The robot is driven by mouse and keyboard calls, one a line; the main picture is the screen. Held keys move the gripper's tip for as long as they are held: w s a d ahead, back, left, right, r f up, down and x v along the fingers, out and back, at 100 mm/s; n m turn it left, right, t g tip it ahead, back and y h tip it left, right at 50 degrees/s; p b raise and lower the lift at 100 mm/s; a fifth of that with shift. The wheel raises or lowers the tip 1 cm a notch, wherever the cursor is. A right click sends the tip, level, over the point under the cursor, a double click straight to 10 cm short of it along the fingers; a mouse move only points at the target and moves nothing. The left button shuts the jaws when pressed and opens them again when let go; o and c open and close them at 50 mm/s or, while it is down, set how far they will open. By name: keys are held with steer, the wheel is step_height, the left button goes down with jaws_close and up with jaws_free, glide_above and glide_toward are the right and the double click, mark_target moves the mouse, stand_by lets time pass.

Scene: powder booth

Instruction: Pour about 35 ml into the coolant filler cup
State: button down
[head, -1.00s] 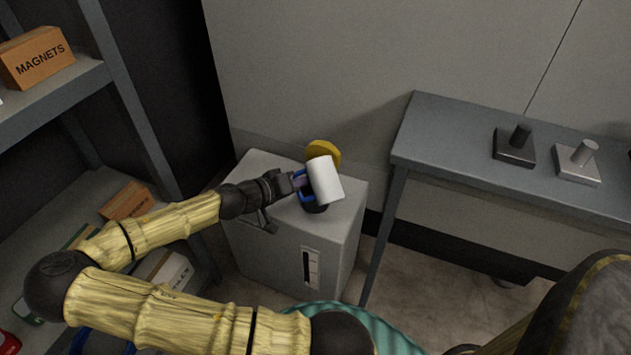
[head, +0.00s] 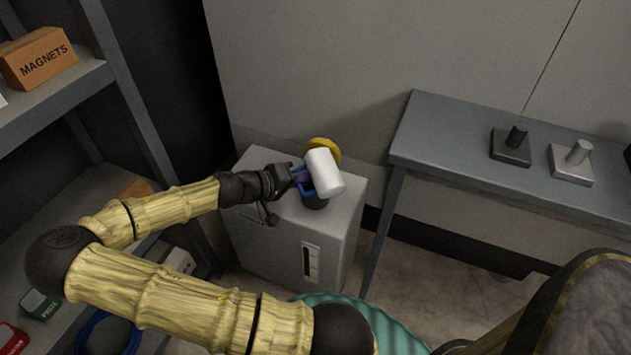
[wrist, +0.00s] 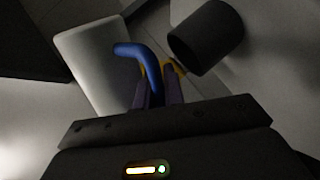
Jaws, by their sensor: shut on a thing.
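A white jug (head: 325,174) with a blue handle (head: 305,190) is held by my gripper (head: 297,178), which is shut on the handle. The jug is tilted far over, above the black coolant filler cup (head: 315,202) on top of the grey cabinet (head: 250,235). The jug hides much of the cup in the head view. In the wrist view the white jug (wrist: 88,62) is at the left, its blue handle (wrist: 148,62) between my fingers, and the black cup (wrist: 207,38) is at the upper right. I cannot see any liquid or stream.
A yellow disc (head: 325,146) is behind the jug. The cabinet front has a dark gauge strip (head: 311,262). A grey table (head: 440,130) with two post-on-base pieces stands at the right. A shelf (head: 75,75) with a MAGNETS box (head: 38,58) is at the left.

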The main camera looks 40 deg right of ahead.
mark_target(301, 190)
steer(key=shift+r, duration=0.1)
steer(key=shift+s+n+p, duration=0.15)
steer(key=shift+n+p, duration=0.15)
steer(key=shift+p, duration=0.3)
steer(key=shift+a+f, duration=0.1)
steer(key=shift+f, duration=0.15)
steer(key=shift+s+b, duration=0.1)
steer(key=shift+b, duration=0.2)
steer(key=shift+s+a+g, duration=0.2)
steer(key=shift+s+g, duration=0.1)
steer(key=shift+s, duration=0.15)
steer(key=shift+s+a+p, duration=0.1)
steer(key=shift+s+p, duration=0.15)
steer(key=shift+p, duration=0.2)
steer(key=shift+s+a+f, duration=0.15)
steer(key=shift+s+a, duration=0.05)
steer(key=shift+s, duration=0.25)
